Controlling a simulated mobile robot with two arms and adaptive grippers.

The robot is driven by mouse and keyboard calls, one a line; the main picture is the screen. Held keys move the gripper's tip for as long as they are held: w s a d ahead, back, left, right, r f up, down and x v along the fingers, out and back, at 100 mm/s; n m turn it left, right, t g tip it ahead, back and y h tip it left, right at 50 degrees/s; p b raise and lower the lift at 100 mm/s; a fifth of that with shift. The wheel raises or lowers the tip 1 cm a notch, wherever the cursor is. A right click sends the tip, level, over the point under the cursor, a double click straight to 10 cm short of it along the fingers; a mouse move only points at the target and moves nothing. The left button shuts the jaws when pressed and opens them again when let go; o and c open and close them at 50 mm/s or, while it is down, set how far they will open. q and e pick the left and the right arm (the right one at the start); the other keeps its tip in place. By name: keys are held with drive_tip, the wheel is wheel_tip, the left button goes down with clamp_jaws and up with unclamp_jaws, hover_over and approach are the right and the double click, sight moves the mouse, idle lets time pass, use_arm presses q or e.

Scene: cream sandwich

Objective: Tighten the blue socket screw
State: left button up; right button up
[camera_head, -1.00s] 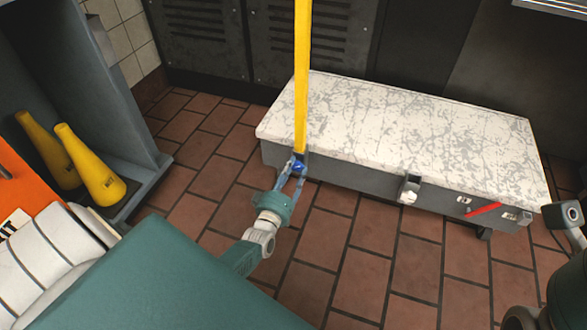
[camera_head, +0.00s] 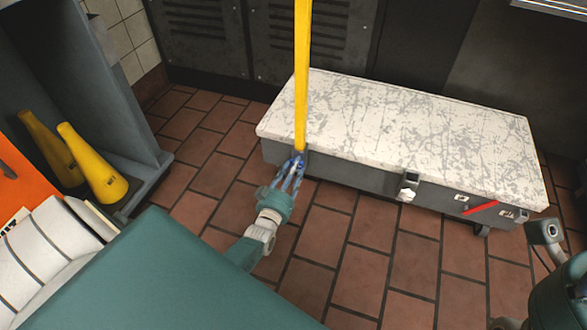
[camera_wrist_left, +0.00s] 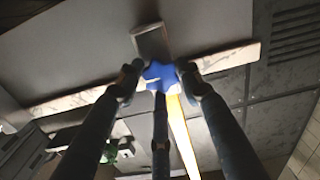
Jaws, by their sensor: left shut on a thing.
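The blue socket screw (camera_wrist_left: 160,72) sits at the dark block on the front of the chest, by the foot of the yellow pole. My left gripper (camera_head: 294,158) reaches it from the front in the head view, where its fingers mostly cover the screw. In the left wrist view, my left gripper (camera_wrist_left: 160,78) has its fingers closed around the blue head, touching its sides. How far the screw is in cannot be seen. Part of my right arm shows at the right edge of the head view; its gripper is out of frame.
A yellow pole (camera_head: 301,80) rises from the screw's place. A grey chest (camera_head: 400,135) with a worn white top stands against dark lockers (camera_head: 300,40). Yellow cones (camera_head: 92,165) stand in a grey cabinet at left. The tiled floor (camera_head: 340,260) before the chest is clear.

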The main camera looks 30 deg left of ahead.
use_arm(q)
drive_tip(key=shift+f, duration=0.1)
idle(0.3)
drive_tip(key=o, duration=1.1)
drive_tip(key=shift+o, duration=0.2)
drive_tip(key=shift+s, duration=0.15)
drive_tip(key=v, duration=1.1)
drive_tip(key=shift+s, duration=0.4)
